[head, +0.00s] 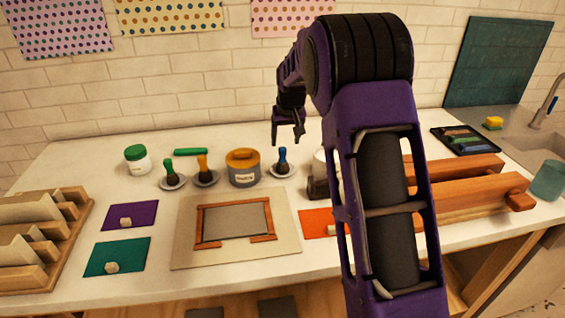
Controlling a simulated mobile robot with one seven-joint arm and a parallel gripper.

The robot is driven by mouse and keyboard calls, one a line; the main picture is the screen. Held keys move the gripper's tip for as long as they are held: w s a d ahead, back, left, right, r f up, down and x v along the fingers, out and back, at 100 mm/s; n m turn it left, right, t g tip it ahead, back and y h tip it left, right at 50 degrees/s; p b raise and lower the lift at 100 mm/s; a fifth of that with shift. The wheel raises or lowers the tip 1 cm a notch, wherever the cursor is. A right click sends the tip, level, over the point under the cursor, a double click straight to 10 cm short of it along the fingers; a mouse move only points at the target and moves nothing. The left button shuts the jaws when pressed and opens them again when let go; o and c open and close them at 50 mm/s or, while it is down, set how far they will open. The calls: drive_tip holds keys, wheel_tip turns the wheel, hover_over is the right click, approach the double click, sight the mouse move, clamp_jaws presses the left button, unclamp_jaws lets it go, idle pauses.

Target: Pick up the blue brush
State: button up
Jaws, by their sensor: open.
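The blue brush (283,157) stands upright on a small grey dish at the back middle of the counter, its blue handle up and its dark bristles down. My gripper (287,143) hangs above and close to it, fingers pointing down. The fingers are apart and nothing shows between them. The brush's blue top lies just below or behind the fingers in the picture; I cannot tell whether they touch. My arm covers part of the counter to the right of the brush.
A green brush (170,173) and an orange brush (203,169) stand on dishes to the left. A wooden frame on a board (180,245) lies in front. A dark brown object (317,186) is at right.

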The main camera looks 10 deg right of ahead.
sight(283, 149)
drive_tip(key=shift+a+x, duration=0.15)
drive_tip(key=shift+x, duration=1.4)
drive_tip(key=shift+a+x, duration=0.15)
drive_tip(key=shift+x, duration=1.45)
drive_tip(key=shift+s, duration=0.15)
drive_tip(key=shift+c, duration=0.2)
clamp_jaws()
